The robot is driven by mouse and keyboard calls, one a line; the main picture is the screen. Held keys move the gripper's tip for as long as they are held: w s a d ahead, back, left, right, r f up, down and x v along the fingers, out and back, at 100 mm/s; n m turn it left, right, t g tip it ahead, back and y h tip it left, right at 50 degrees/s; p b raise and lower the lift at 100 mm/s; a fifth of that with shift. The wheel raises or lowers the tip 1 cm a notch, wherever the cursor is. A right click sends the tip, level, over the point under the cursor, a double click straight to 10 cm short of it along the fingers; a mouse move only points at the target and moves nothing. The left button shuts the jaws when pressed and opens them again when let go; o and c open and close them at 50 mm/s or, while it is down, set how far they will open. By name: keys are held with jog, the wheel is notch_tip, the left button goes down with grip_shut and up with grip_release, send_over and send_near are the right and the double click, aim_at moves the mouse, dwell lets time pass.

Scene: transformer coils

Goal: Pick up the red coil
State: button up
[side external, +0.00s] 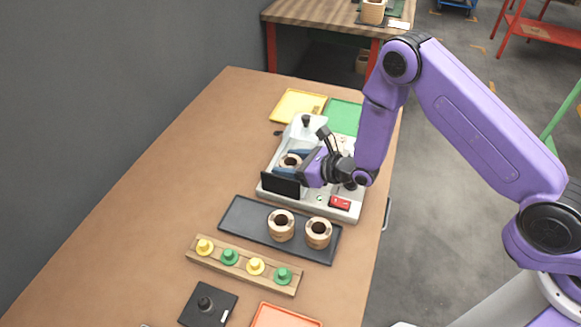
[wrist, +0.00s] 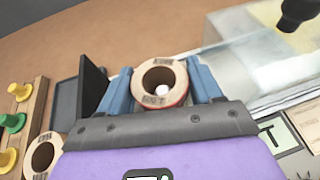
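A tan coil with a thin red band (wrist: 156,100) stands between the two blue fingers of my gripper (wrist: 160,80) in the wrist view. In the side view the coil (side external: 290,161) is at the grey machine (side external: 340,207), partly hidden by my gripper (side external: 292,163) and a black plate. The fingers lie along both sides of the coil, very close to it. Whether they press on it is not clear. The coil's underside is hidden, so I cannot tell whether it rests on the machine.
A dark tray (side external: 246,215) in front of the machine holds two coils (side external: 281,226) (side external: 318,234). A wooden rack (side external: 243,268) has yellow and green pegs. A black upright plate (side external: 281,185) stands close to my fingers. Yellow (side external: 290,103) and green (side external: 344,115) trays lie behind.

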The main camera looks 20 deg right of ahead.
jog(key=c, duration=0.4)
jog(key=shift+o, duration=0.2)
jog(key=shift+r, duration=0.15)
jog(key=shift+r, duration=4.9)
jog(key=d+r+m+h, duration=0.2)
jog(key=d+r, duration=0.3)
jog(key=d, duration=0.4)
jog(key=d+r+m+t+h, duration=0.1)
jog(key=d+r, duration=0.4)
jog(key=d, duration=0.5)
jog(key=d+r+m+t+h, duration=0.1)
jog(key=d+r+m+h, duration=0.2)
jog(key=d, duration=0.6)
notch_tip(320, 180, up, 2)
jog(key=shift+d+m+h, duration=0.4)
jog(key=shift+h, duration=0.3)
